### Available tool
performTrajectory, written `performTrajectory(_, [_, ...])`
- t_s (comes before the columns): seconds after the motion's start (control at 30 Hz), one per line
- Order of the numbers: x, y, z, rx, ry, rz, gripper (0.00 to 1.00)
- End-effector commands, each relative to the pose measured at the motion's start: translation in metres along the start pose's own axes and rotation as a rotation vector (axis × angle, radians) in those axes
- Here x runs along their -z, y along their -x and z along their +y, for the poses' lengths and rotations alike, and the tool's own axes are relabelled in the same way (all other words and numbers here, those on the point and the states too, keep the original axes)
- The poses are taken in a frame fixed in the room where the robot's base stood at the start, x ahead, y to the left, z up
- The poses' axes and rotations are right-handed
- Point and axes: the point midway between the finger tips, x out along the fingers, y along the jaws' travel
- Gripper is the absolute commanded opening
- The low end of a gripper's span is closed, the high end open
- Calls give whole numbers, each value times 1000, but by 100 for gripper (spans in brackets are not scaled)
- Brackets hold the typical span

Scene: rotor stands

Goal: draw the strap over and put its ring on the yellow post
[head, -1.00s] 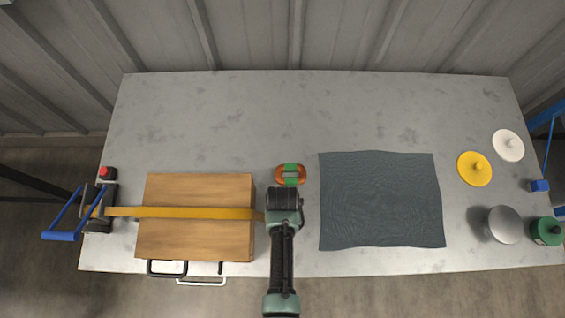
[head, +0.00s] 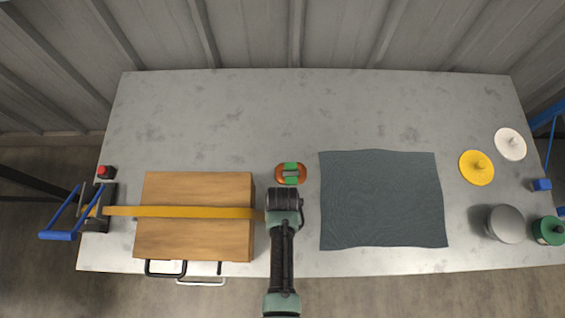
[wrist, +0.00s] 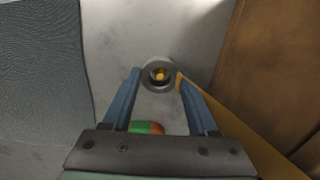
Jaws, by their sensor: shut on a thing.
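The orange-yellow strap (head: 185,212) runs from the dark buckle (head: 97,208) with a blue handle, across the wooden block (head: 195,240), to my gripper at the block's right. In the wrist view my gripper's (wrist: 158,75) blue fingers stand either side of a round grey ring (wrist: 146,78), where the strap (wrist: 235,125) ends. In the head view my arm hides the ring and post.
An orange and green object (head: 291,173) lies just behind my gripper. A dark cloth (head: 380,200) lies to the right. Yellow (head: 476,167) and white (head: 510,144) discs, a grey round thing (head: 505,224) and a green one (head: 548,230) are far right. The table's back is clear.

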Motion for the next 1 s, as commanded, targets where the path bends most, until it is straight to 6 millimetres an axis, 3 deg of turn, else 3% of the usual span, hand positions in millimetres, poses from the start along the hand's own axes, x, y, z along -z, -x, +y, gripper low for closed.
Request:
performTrajectory(0.33, [0, -11, 0, 0, 0, 1, 10])
performTrajectory(0.77, [0, -12, 0, 0, 0, 1, 10])
performTrajectory(0.8, [0, -12, 0, 0, 0, 1, 64])
performTrajectory(0.97, [0, -12, 0, 0, 0, 1, 93])
performTrajectory(1.0, [0, -12, 0, 0, 0, 1, 94])
